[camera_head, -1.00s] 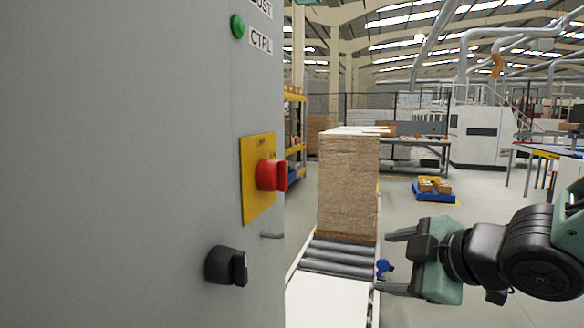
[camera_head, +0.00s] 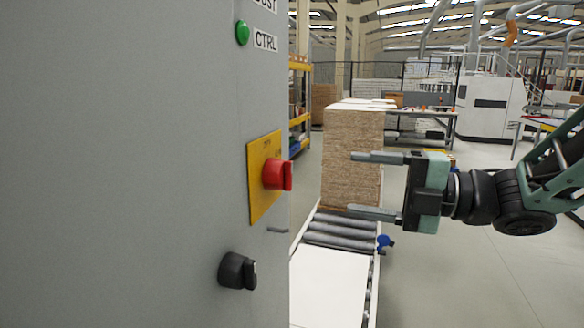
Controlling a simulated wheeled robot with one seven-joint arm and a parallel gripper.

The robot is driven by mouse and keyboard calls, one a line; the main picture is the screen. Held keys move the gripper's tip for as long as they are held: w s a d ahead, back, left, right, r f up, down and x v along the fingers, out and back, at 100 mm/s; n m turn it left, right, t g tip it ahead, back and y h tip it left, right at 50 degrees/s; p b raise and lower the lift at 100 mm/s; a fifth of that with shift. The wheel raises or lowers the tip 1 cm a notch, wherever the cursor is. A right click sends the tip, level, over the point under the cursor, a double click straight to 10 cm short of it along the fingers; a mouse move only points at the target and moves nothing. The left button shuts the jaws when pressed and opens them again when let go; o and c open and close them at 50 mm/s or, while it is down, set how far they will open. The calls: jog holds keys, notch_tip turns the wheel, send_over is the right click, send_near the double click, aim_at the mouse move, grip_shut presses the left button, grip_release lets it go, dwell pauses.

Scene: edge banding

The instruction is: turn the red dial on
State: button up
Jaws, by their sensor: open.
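The red dial (camera_head: 275,175) sticks out from a yellow plate (camera_head: 262,190) on the side of a grey cabinet (camera_head: 130,170). My gripper (camera_head: 362,184) is to the right of the dial and apart from it. Its two fingers point left, one above the other, with an empty gap between them. The stacked boards show behind the fingers.
A black knob (camera_head: 236,271) sits below the dial and a green button (camera_head: 242,32) above it. A small handle (camera_head: 278,230) is near the cabinet edge. A roller conveyor (camera_head: 345,235) carries stacked boards (camera_head: 350,135) and a white panel (camera_head: 325,285).

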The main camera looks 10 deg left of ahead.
aim_at(291, 177)
jog(key=a+p, duration=0.1)
jog(key=a, duration=0.3)
jog(key=w+a+p, duration=0.1)
jog(key=a, duration=0.3)
jog(key=a+p, duration=0.2)
jog(key=a, duration=0.2)
jog(key=shift+w, duration=0.35)
jog(key=c, duration=1)
